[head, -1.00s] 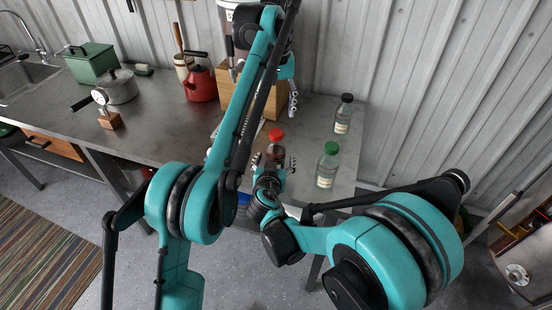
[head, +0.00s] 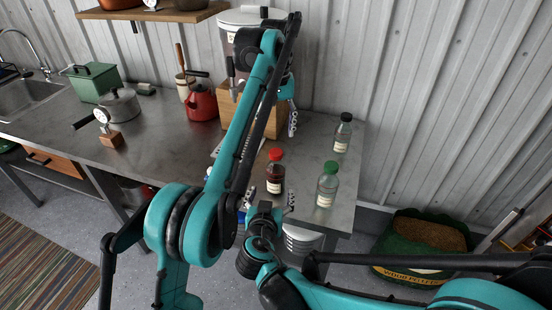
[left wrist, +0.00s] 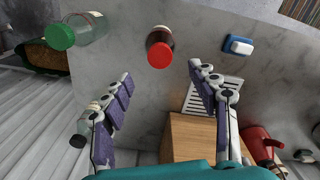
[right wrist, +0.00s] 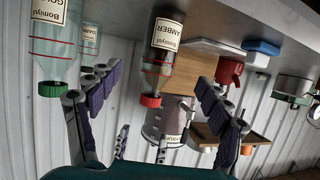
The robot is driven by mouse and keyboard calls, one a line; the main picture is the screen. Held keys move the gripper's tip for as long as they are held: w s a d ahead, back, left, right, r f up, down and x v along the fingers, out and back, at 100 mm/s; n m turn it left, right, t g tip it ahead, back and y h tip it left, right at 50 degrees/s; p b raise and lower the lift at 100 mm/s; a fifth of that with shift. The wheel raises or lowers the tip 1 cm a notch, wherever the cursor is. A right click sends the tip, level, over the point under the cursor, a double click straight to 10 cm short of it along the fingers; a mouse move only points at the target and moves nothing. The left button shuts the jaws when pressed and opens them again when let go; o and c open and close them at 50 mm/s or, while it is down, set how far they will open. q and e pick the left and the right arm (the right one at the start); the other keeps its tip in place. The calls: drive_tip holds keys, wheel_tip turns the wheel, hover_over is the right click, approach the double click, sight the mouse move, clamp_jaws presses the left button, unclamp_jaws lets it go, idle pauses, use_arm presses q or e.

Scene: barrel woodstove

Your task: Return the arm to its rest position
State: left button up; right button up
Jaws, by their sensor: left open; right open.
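The red-capped amber bottle (head: 275,175) stands upright near the table's front edge; in the right wrist view, where the scene appears upside down, it (right wrist: 163,55) shows beyond my open fingers. My right gripper (head: 269,202) is open and empty, on the near side of that bottle. My left gripper (head: 284,112) is open and high, in front of the dispenser, partly hidden by my left arm. In the left wrist view my left gripper (left wrist: 161,73) is empty over the table, with the red cap (left wrist: 160,54) beyond its fingertips.
A green-capped bottle (head: 327,187) and a black-capped bottle (head: 343,133) stand on the table to the right. The dispenser (head: 240,22) sits on a wooden box (head: 262,118). A red kettle (head: 201,102) and grey pot (head: 121,106) stand left. A pellet bag (head: 425,240) lies beyond the table.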

use_arm(q)
drive_tip(key=s+a+f+t, duration=0.1)
drive_tip(key=s+a+t, duration=0.3)
drive_tip(key=s+a, duration=0.75)
use_arm(e)
drive_tip(key=s+d+f+g, duration=0.15)
drive_tip(key=s+d, duration=0.25)
drive_tip(key=d, duration=0.4)
drive_tip(key=s+d+g, duration=0.3)
drive_tip(key=d, duration=0.4)
use_arm(q)
drive_tip(key=s+a+f+m+t, duration=0.1)
drive_tip(key=s+a+f+t, duration=0.2)
drive_tip(key=s+f, duration=1.3)
drive_tip(key=a, duration=0.3)
drive_tip(key=shift+s+a, duration=0.15)
drive_tip(key=shift+s, duration=0.25)
use_arm(e)
drive_tip(key=s+d+n+g+y, duration=0.1)
drive_tip(key=s+d, duration=0.3)
drive_tip(key=s, duration=0.6)
drive_tip(key=shift+f+g+y, duration=0.4)
drive_tip(key=shift+g, duration=0.25)
drive_tip(key=shift+d, duration=0.1)
